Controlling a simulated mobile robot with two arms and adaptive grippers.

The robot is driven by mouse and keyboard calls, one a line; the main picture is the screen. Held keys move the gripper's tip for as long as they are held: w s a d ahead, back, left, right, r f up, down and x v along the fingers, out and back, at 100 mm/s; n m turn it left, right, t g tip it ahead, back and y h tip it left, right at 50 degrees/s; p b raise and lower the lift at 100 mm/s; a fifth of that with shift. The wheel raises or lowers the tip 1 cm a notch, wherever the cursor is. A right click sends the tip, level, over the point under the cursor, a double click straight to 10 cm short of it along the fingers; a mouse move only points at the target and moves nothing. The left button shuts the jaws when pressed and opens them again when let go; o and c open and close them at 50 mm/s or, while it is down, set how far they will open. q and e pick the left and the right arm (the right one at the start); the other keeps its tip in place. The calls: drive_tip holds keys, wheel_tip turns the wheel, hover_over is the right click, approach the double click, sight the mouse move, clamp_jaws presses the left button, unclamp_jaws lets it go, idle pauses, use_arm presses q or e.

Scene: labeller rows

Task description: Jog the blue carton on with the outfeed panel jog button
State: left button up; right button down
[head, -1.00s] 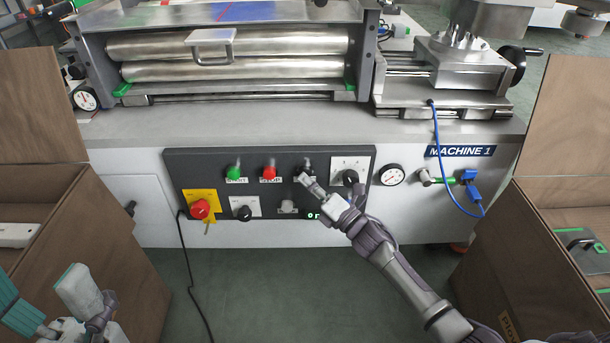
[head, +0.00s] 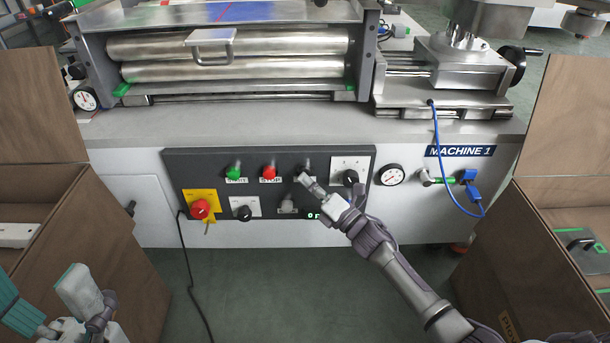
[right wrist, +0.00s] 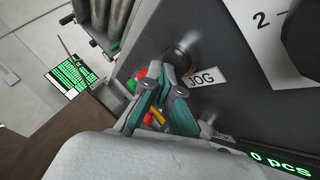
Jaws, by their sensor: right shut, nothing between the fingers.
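The black jog button (head: 307,164) is on the dark control panel (head: 270,206) on the machine's front. In the right wrist view the round jog button (right wrist: 183,54) sits beside its "JOG" label (right wrist: 207,79). My right gripper (head: 302,178) is shut and empty, its tips just below the button. In the right wrist view its fingertips (right wrist: 170,70) overlap the button's lower edge; I cannot tell whether they touch it. My left gripper (head: 84,290) is low at the left, its fingers not clear. I see no blue carton.
A green start button (head: 233,173) and red stop button (head: 269,173) are left of the jog button. A red emergency knob (head: 200,209) is lower left. A rotary selector (head: 350,178) is close on the right. The display (right wrist: 281,163) reads "0 pcs". Wooden boxes flank the machine.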

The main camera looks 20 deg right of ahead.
idle(0.8)
drive_tip(key=shift+s+a+p, duration=0.25)
drive_tip(key=shift+s+p, duration=0.15)
drive_tip(key=shift+s, duration=0.5)
drive_tip(key=shift+s+a+p, duration=0.25)
drive_tip(key=shift+s+p, duration=0.1)
drive_tip(key=shift+s, duration=0.45)
drive_tip(key=shift+s+a+p, duration=0.2)
drive_tip(key=shift+s+p, duration=0.1)
drive_tip(key=shift+s, duration=0.5)
drive_tip(key=shift+s+a+p, duration=0.25)
drive_tip(key=shift+s+p, duration=0.1)
drive_tip(key=shift+s, duration=0.45)
